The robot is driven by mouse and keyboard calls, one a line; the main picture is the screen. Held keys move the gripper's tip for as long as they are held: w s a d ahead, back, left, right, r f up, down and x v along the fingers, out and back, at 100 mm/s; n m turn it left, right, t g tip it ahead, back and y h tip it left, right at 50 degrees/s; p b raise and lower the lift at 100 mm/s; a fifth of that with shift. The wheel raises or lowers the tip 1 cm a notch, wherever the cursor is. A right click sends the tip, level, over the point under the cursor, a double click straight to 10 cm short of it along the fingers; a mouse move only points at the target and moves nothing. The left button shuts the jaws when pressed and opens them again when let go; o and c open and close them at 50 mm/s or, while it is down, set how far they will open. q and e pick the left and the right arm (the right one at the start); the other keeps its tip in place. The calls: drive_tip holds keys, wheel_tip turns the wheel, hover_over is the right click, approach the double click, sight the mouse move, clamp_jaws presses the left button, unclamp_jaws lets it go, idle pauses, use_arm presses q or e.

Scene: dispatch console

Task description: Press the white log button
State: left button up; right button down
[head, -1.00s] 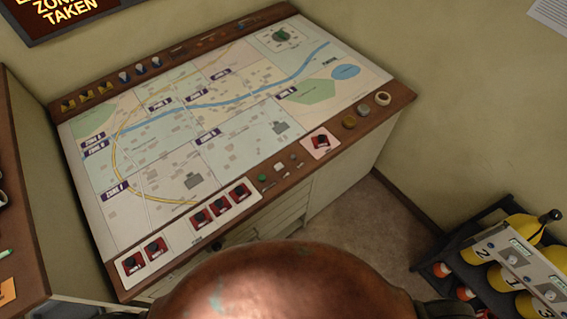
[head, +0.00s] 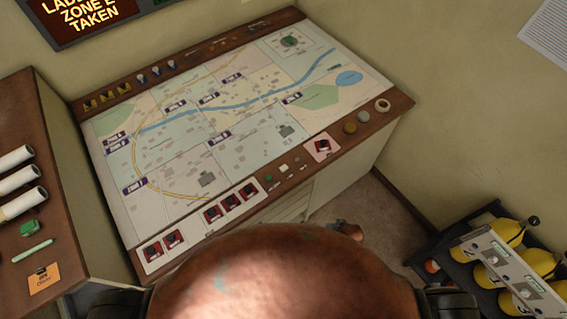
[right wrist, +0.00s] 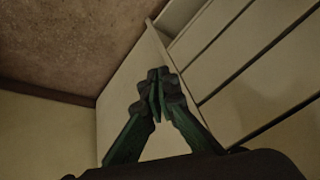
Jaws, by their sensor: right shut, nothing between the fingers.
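The small white button (head: 284,168) sits on the wooden front edge strip of the map console, between a green button (head: 268,178) and a grey one (head: 296,160). My right gripper (head: 348,230) shows just past my own body, low in front of the console and apart from the button. In the right wrist view the right gripper (right wrist: 158,88) has its fingertips together, with nothing between them, against pale cabinet panels. The white button is not seen in the right wrist view. My left gripper is not in view.
The map console (head: 230,120) carries several red switches on white plates along its front edge. A side desk (head: 50,120) with rolled papers stands at left. A rack of yellow cylinders (head: 500,235) stands at right. Floor shows between the console and rack.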

use_arm(q)
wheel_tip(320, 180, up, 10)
drive_tip(key=p, duration=0.9)
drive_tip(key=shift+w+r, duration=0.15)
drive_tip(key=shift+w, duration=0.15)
use_arm(e)
drive_tip(key=w+a+r+y, duration=0.1)
drive_tip(key=w+a+r, duration=0.5)
drive_tip(key=r, duration=0.5)
drive_tip(key=w+a+r+t+y, duration=0.1)
drive_tip(key=w+a+r, duration=0.5)
drive_tip(key=r, duration=0.6)
drive_tip(key=w+a+r+t+y, duration=0.1)
drive_tip(key=w+a+r+y, duration=0.1)
drive_tip(key=w+a+r, duration=0.5)
wheel_tip(320, 180, up, 5)
drive_tip(key=shift+a+r, duration=0.1)
drive_tip(key=shift+a, duration=1.1)
drive_tip(key=shift+w, duration=0.1)
drive_tip(key=b, duration=0.8)
hover_over(285, 169)
wheel_tip(285, 169, down, 8)
drive_tip(key=shift+r, duration=0.2)
drive_tip(key=shift+w+f, duration=0.1)
drive_tip(key=shift+f, duration=0.55)
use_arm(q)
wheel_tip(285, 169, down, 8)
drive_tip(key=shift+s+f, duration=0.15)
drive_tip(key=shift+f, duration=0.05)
